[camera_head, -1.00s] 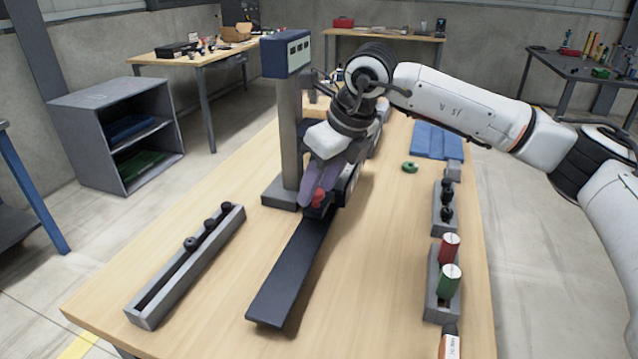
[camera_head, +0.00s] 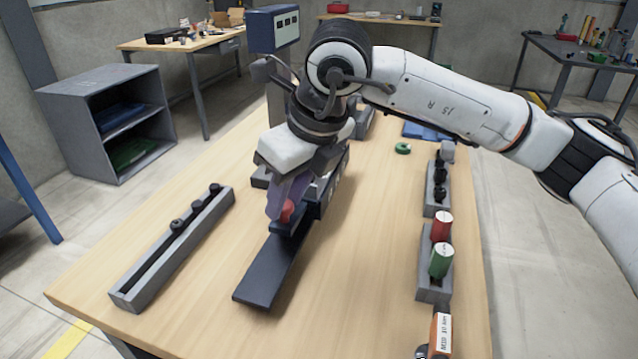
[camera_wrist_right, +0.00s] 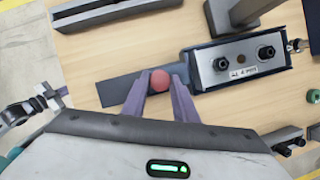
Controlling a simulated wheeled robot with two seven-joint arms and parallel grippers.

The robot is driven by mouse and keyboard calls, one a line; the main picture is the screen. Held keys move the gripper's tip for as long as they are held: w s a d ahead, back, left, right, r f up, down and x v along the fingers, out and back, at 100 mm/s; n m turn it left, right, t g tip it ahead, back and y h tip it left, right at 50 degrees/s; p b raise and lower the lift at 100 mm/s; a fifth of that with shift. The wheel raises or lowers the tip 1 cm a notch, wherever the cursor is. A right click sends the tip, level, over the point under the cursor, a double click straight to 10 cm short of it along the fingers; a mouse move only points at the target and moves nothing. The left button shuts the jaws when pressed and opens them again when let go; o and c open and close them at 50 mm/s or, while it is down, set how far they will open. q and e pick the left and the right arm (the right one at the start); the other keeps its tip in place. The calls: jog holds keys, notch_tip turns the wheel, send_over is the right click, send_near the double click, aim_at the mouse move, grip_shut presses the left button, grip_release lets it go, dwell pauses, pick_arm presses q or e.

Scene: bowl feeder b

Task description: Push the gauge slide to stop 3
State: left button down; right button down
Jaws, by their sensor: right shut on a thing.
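The gauge has a long dark strip (camera_head: 268,270) lying on the wooden table and a dark housing with black knobs and a white label, clearest in the right wrist view (camera_wrist_right: 221,79). A red ball knob (camera_head: 287,210) stands over the strip just off the housing's near end; it also shows in the right wrist view (camera_wrist_right: 160,80). My right gripper (camera_head: 284,207) is shut on the red knob, with its purple fingers on either side of it. The arm hides much of the housing in the head view. I cannot read any stop marks. My left gripper is not in view.
A grey rail (camera_head: 175,245) with black knobs lies at the left. A holder (camera_head: 434,288) with a red and a green cylinder stands at the right, near an orange box (camera_head: 440,335). A column with a blue display (camera_head: 273,30) stands behind.

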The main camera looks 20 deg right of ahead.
jog(key=c, duration=1.4)
grip_release()
jog(key=shift+c, duration=0.2)
jog(key=v, duration=1)
jog(key=shift+s, duration=0.15)
